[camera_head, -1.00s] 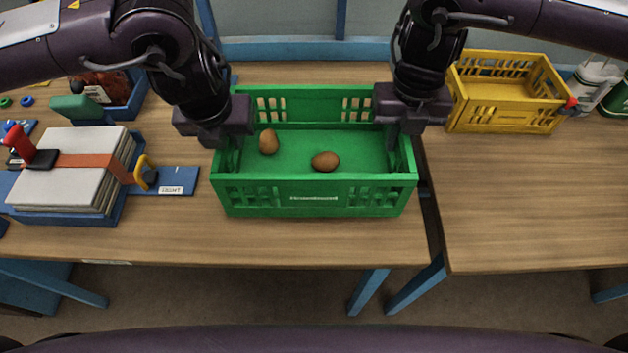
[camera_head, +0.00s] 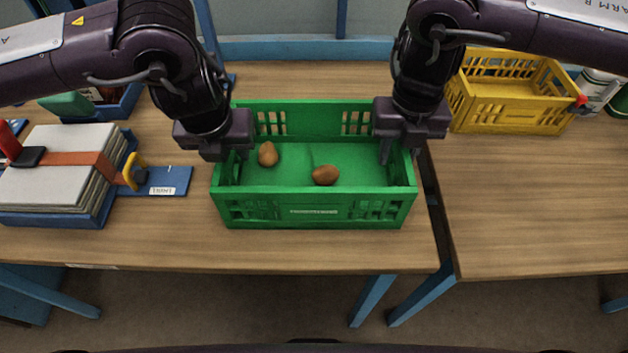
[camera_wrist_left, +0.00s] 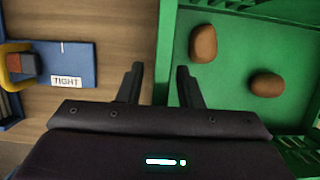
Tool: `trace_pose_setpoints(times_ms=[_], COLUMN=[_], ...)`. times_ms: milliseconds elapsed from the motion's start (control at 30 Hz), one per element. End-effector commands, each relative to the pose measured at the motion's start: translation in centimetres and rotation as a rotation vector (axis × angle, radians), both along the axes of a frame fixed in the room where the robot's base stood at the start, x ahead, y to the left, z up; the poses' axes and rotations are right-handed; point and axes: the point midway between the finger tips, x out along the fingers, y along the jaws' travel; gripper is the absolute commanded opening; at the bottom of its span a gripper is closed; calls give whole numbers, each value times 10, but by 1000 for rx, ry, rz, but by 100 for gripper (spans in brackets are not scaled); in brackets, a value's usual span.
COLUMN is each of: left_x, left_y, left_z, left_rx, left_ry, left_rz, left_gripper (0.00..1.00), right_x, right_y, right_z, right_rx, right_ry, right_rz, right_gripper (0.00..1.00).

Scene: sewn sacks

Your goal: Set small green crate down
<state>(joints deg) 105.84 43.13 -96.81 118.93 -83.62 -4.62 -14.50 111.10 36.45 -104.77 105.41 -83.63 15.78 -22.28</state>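The small green crate (camera_head: 312,210) stands level on the left wooden table, near its right end, and looks to rest on the tabletop. Two brown potato-like lumps lie inside it, one at the left (camera_head: 268,154) and one near the middle (camera_head: 325,175). My left gripper (camera_head: 235,153) is at the crate's left wall. In the left wrist view its fingers (camera_wrist_left: 158,88) stand apart on either side of the green wall (camera_wrist_left: 166,40), with a gap on the outer side. My right gripper (camera_head: 398,148) is at the right wall, one finger inside and clear of it; its outer finger is partly hidden.
A yellow crate (camera_head: 510,118) stands on the right table (camera_head: 540,200), beyond a narrow gap. Left of the green crate are strapped grey boards (camera_head: 55,175) on a blue base with a labelled plate (camera_head: 165,182). Bare tabletop (camera_head: 250,248) lies in front of the crate.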

Motion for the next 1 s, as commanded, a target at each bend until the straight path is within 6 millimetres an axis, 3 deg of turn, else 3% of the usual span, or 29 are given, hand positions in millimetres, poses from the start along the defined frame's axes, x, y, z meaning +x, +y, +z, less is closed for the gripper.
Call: trace_pose_setpoints(times_ms=[267,733,1000], left_x=[-1,-25,-34], left_y=[0,0,0], left_z=[7,84,111], left_rx=[0,1,1], left_ry=[-4,-7,-2], left_rz=[0,-1,-1], left_gripper=[33,33,33], right_x=[0,0,0], right_y=[0,0,0], right_z=[0,0,0], right_rx=[0,0,0], right_ry=[-1,0,0], right_rz=[0,0,0], right_gripper=[33,33,33])
